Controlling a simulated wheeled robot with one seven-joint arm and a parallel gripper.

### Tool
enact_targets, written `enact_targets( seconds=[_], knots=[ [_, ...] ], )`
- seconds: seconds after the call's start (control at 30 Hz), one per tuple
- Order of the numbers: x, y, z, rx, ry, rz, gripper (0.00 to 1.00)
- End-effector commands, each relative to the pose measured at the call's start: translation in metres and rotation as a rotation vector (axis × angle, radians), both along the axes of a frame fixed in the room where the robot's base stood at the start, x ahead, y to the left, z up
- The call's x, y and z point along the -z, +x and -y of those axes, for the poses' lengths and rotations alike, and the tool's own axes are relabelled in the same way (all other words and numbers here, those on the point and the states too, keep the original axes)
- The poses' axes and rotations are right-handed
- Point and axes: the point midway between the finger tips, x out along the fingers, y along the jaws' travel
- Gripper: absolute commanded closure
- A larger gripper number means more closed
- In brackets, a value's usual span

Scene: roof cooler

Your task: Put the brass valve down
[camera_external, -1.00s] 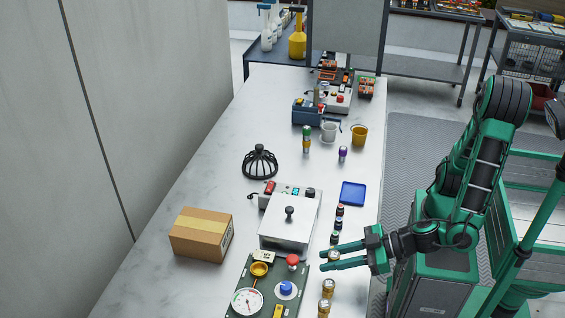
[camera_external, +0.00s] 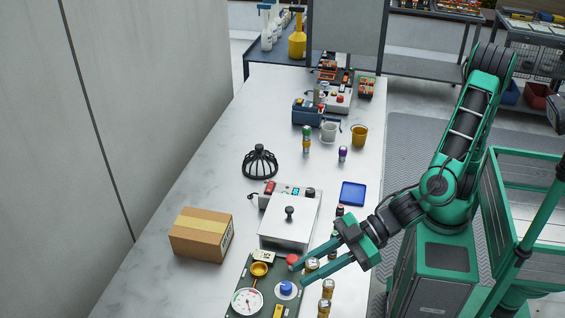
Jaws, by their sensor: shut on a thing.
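My gripper (camera_external: 304,274) reaches in from the right over the front part of the bench, at the right edge of a dark green board (camera_external: 268,297). It is shut on a small brass-coloured piece with a pale top, which I take to be the brass valve (camera_external: 312,264). The fingers lie on either side of it and partly hide it. I cannot tell whether its underside touches anything. Similar brass-coloured pieces (camera_external: 328,287) stand just in front of the gripper on the bench.
The board carries a gauge (camera_external: 247,301), a blue knob (camera_external: 286,288) and a red knob (camera_external: 292,260). A white lidded box (camera_external: 288,226) stands behind it. A blue tray (camera_external: 353,194) lies at the right edge. A cardboard box (camera_external: 202,234) stands left. The bench around the black cage (camera_external: 260,162) is clear.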

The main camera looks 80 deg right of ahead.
Motion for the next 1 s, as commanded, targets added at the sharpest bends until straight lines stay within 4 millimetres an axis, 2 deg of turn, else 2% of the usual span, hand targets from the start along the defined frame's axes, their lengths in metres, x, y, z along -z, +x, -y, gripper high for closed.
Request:
enact_targets(
  seconds=[0.03, 0.2, 0.27, 0.37, 0.47, 0.7, 1.0],
  knots=[
    [-0.01, 0.004, -0.005, -0.021, 0.006, 0.001, 1.0],
    [-0.026, 0.008, -0.017, -0.073, 0.001, 0.0, 1.0],
    [-0.028, 0.012, -0.015, -0.076, -0.001, 0.001, 1.0],
    [-0.029, 0.025, -0.002, -0.059, -0.003, 0.0, 1.0],
    [-0.029, 0.048, 0.027, -0.017, -0.007, 0.0, 1.0],
    [-0.029, 0.111, 0.128, 0.118, -0.014, -0.002, 1.0],
    [-0.028, 0.159, 0.262, 0.286, -0.018, -0.005, 1.0]
  ],
)
